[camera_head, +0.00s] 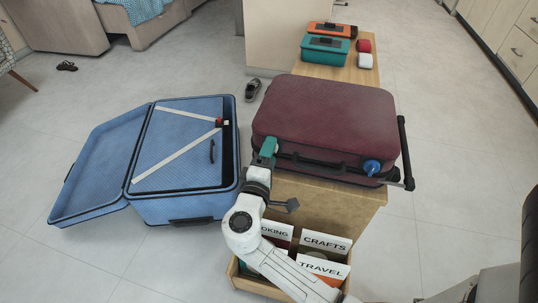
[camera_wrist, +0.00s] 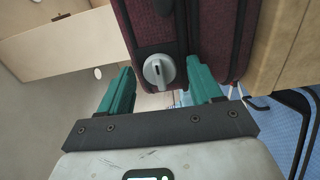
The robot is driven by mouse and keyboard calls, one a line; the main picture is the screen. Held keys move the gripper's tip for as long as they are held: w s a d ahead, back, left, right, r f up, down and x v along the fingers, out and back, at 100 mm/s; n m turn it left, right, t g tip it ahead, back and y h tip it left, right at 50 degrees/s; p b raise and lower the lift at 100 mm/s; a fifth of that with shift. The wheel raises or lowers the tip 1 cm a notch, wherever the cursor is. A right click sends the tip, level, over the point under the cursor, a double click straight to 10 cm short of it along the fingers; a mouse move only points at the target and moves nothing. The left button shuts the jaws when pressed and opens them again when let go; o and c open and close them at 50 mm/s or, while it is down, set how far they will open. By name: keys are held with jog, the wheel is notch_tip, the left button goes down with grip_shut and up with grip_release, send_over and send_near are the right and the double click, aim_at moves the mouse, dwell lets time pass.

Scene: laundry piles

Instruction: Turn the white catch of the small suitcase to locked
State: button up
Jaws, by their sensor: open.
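The small suitcase (camera_head: 325,115) is maroon and lies closed and flat on a wooden cabinet. Its white catch (camera_wrist: 158,70) is a round, pale grey dial on a dark plate in the wrist view. A raised bar runs nearly upright across the dial in that picture. My gripper (camera_head: 268,147) is at the front left of the suitcase in the head view and hides the catch there. In the wrist view my gripper (camera_wrist: 161,80) is open, with one teal finger on each side of the dial and gaps between.
A blue knob (camera_head: 372,167) is at the suitcase's front right, with its pull handle (camera_head: 405,150) beyond. Below, an open drawer (camera_head: 262,284) holds labelled cards. An open blue suitcase (camera_head: 182,208) lies left. Teal (camera_head: 325,52) and orange (camera_head: 332,29) boxes stand behind.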

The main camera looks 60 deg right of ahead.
jog(key=shift+a, duration=0.1)
jog(key=p+v, duration=0.2)
jog(key=v, duration=0.8)
jog(key=shift+s+a+p, duration=0.2)
jog(key=shift+a+p, duration=0.1)
jog(key=s+d+f+m+g+y, duration=0.3)
jog(key=s+f+m+g+y, duration=0.15)
jog(key=s+f+y, duration=0.75)
jog(key=s+a+r+y, duration=0.2)
jog(key=s+a+y, duration=0.2)
jog(key=a+y, duration=0.15)
notch_tip(320, 180, up, 29)
jog(key=p, duration=3)
jog(key=shift+g+h, duration=0.35)
jog(key=shift+w+f, duration=0.1)
